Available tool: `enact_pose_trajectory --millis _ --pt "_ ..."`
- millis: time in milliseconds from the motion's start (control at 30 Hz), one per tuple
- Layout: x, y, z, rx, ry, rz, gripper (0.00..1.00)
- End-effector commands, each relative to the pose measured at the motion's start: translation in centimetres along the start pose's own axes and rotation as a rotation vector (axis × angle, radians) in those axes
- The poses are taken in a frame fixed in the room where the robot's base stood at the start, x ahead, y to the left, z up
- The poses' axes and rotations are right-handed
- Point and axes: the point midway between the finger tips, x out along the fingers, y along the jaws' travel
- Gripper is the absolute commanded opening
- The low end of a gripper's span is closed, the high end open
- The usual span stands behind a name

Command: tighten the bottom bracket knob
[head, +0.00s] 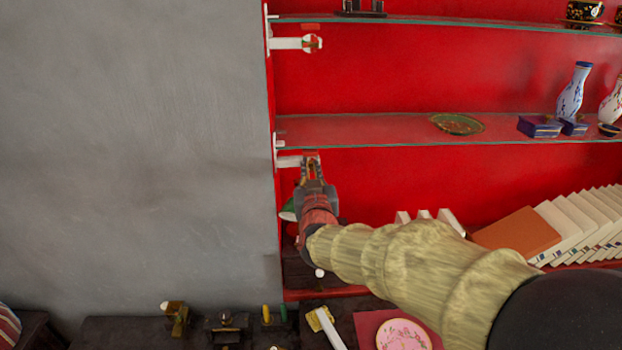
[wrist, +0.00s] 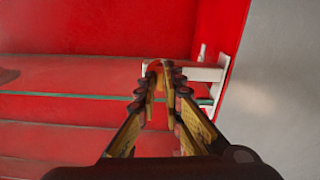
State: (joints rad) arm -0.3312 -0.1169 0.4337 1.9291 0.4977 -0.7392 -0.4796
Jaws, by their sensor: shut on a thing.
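The bottom bracket (head: 288,161) is a white arm under the middle glass shelf, at the left end of the red display. It also shows in the wrist view (wrist: 208,74). Its knob (wrist: 155,67), orange and white, sits at the bracket's end and is mostly hidden by my fingers. My gripper (head: 311,165) reaches up to the bracket's end, its fingers shut on the knob. In the wrist view the two fingertips (wrist: 160,78) lie on either side of it. The knob's turn angle cannot be seen.
The upper bracket (head: 290,43) with its own knob (head: 312,43) is above. The middle shelf (head: 370,129) holds a green plate (head: 457,124), blue boxes (head: 539,127) and vases (head: 573,92). Leaning books (head: 580,228) stand below right. A grey wall (head: 130,150) borders the left.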

Motion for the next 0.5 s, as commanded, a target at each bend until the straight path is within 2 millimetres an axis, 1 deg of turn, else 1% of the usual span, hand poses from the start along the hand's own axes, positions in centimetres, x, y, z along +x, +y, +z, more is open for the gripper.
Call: enact_pose_trajectory --millis 33,500 --pt "0.00 -0.06 0.50 0.043 0.003 0.000 0.00" --pt "0.00 0.09 0.57 0.490 0.001 -0.001 0.00"
